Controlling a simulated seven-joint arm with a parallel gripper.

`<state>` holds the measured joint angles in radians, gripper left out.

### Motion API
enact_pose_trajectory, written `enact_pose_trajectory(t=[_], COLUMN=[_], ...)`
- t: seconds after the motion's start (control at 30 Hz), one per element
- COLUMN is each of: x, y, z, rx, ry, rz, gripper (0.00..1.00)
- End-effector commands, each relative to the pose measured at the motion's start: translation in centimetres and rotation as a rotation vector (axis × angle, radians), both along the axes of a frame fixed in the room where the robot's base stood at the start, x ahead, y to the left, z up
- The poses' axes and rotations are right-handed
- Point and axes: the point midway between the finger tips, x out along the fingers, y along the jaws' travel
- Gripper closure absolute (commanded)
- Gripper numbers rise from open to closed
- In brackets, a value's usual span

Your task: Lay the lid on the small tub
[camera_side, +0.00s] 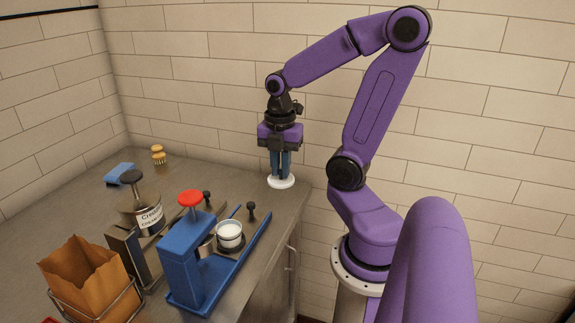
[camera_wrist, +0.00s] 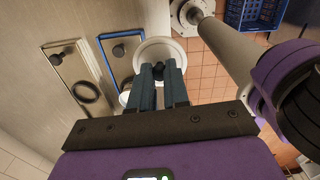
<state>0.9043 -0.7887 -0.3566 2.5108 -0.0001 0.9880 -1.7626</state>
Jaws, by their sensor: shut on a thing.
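The lid (camera_side: 284,183) is a white disc with a small dark knob. It hangs under my gripper (camera_side: 281,173), whose blue fingers are shut on the knob. In the wrist view the lid (camera_wrist: 160,47) lies flat beyond the fingertips (camera_wrist: 158,74), over the counter's right edge. In the wrist view a white piece of what looks like the tub (camera_wrist: 124,98) shows left of the fingers, mostly hidden. The lid is apart from the tub.
A blue stand with a red knob (camera_side: 190,199) rises left of the tub. Black knobs (camera_side: 251,207) stick up close by. The back counter is clear.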

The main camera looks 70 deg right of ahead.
Motion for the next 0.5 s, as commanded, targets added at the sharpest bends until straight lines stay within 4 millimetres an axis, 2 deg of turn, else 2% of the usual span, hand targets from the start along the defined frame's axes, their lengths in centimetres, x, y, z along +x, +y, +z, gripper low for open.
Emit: enact_pose_trajectory(t=[0.2, 0.4, 0.5], x=[4.9, 7.4, 7.9], y=[5.5, 10.6, 12.1], z=[0.1, -0.2, -0.3], rx=[0.0, 0.0, 0.0], ry=[0.003, 0.001, -0.001], rz=[0.229, 0.387, 0.428], gripper=[1.0, 1.0, 1.0])
